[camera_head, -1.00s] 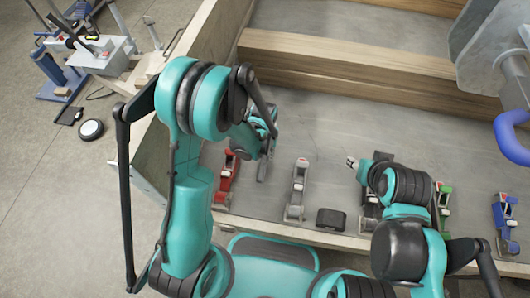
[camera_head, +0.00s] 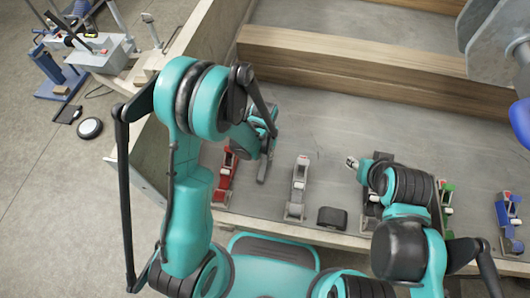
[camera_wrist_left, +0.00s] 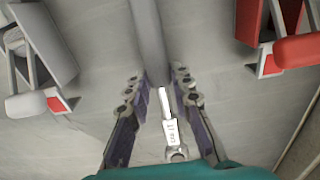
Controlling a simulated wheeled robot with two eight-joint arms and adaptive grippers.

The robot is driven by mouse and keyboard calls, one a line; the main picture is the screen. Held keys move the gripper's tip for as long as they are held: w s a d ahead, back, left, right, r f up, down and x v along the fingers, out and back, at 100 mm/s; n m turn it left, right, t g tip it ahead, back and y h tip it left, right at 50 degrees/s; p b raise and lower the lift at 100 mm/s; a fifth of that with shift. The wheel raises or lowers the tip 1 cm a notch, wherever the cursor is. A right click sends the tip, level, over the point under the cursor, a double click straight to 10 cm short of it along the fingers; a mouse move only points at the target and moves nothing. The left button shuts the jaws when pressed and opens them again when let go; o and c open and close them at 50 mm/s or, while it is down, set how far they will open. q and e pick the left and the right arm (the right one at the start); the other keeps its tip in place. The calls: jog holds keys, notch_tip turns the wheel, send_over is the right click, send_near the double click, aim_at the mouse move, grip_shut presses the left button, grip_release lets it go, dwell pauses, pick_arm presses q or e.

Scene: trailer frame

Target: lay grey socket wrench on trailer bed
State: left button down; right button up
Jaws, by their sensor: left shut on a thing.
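My left gripper (camera_head: 264,160) is low over the grey trailer bed (camera_head: 320,130), right of a red clamp. The left wrist view shows its two fingers (camera_wrist_left: 160,100) on either side of a slim, light grey wrench (camera_wrist_left: 170,125) with an open jaw at its near end. It is shut on this tool. A thicker grey bar (camera_wrist_left: 150,40) lies in line beyond the wrench; I cannot tell whether they are joined. In the head view, a grey piece shows below the fingers. My right gripper (camera_head: 352,162) is over the bed at centre right; its jaw state is unclear.
Red (camera_head: 225,180), grey (camera_head: 298,188), green (camera_head: 446,195) and blue (camera_head: 508,215) clamps stand along the near edge, with a black block (camera_head: 331,217). A wooden beam (camera_head: 370,75) crosses behind. The middle of the bed is clear.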

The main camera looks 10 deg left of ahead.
pick_arm(q)
jog(key=shift+f+b, duration=0.65)
jog(key=c, duration=0.5)
grip_release()
jog(key=o, duration=0.5)
jog(key=shift+r, duration=0.1)
